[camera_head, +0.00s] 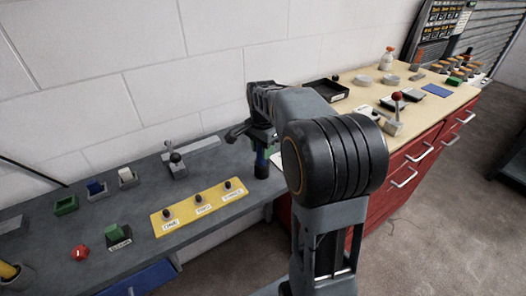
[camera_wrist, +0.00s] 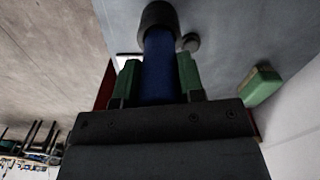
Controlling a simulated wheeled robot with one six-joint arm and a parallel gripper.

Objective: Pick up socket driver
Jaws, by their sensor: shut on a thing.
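The socket driver, with a blue body and a wide black end, is upright between my fingers in the head view (camera_head: 261,168). In the wrist view its blue body (camera_wrist: 158,70) lies between the two green finger pads of my gripper (camera_wrist: 157,80), which is shut on it. My gripper also shows in the head view (camera_head: 262,152), over the right end of the grey bench. The driver's black end points down towards the bench top; I cannot tell whether it touches. My arm hides part of the bench around it.
On the grey bench (camera_head: 130,185) are a yellow panel with knobs (camera_head: 168,217), a small lever fixture (camera_head: 174,163), a red button (camera_head: 80,253) and green, blue and white blocks. A red cabinet (camera_head: 400,175) stands to the right, its top holding a black tray (camera_head: 327,91) and several small parts.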

